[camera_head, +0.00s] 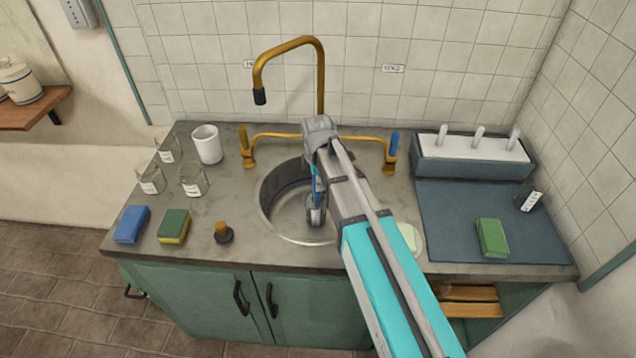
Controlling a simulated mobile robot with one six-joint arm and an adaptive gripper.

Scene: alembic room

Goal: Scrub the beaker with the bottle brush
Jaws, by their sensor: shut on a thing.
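My gripper (314,168) points down over the round sink (282,222), partly hidden by my own arm. It is shut on a slim upright blue-handled thing, which looks like the bottle brush (317,187). Below the handle, a small clear glass vessel with a pale label, apparently the beaker (316,216), shows in the sink. The brush's lower end meets the beaker in the picture. I cannot tell how deep inside it the bristles are.
Several labelled glasses (193,181) and a white mug (207,144) stand left of the sink. Sponges (132,224) and a dark stopper (223,233) lie in front. The brass faucet (320,75) rises behind. A blue mat (450,225) with a rack (470,155) lies right.

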